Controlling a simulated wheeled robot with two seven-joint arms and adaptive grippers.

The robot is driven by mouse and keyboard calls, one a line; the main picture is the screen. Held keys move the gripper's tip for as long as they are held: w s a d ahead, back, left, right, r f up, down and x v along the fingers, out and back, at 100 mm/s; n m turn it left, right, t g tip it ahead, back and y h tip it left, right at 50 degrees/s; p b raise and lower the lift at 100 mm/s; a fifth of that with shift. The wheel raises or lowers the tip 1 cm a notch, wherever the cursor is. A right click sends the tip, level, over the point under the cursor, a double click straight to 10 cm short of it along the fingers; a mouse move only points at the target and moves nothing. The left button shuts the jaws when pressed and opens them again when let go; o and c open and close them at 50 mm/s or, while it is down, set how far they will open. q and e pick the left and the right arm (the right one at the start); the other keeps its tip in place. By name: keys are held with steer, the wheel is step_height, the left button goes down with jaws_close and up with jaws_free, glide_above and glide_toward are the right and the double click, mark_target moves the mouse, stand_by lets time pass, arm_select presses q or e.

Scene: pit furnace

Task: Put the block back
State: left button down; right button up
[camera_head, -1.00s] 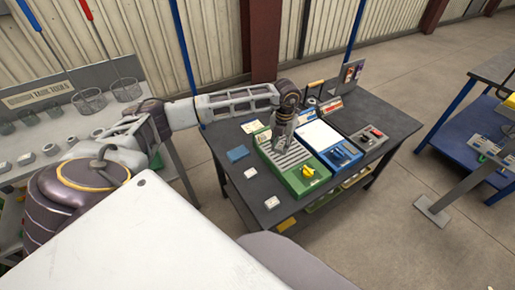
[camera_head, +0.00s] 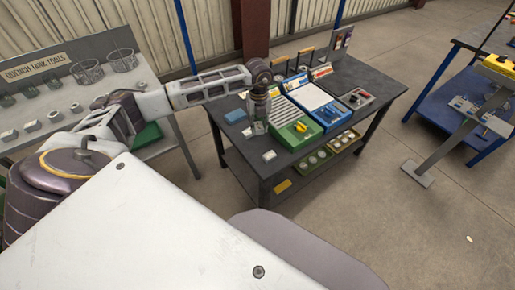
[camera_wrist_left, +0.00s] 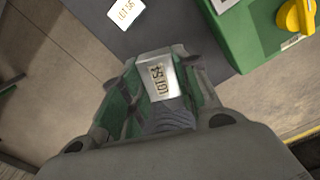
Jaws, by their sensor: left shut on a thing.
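My left gripper (camera_head: 259,126) is over the dark table, just left of the green unit (camera_head: 292,130). In the left wrist view the gripper (camera_wrist_left: 155,95) is shut on a silver-grey block (camera_wrist_left: 158,76) with a printed lot label. The lower part of the block is hidden between the fingers. In that view the table surface shows beyond the block, and the green unit (camera_wrist_left: 250,35) with its yellow knob is at the upper right. I cannot tell the gap between block and table. My right gripper is not in view.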

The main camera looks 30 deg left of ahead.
arm_select(q)
glide_above(259, 146)
steer(key=shift+a+f, duration=0.1)
steer(key=shift+f, duration=3.05)
steer(key=shift+f, duration=1.85)
steer(key=shift+f, duration=0.15)
steer(key=c, duration=1.1)
jaws_free()
step_height(259, 146, up, 12)
steer(key=shift+r, duration=0.15)
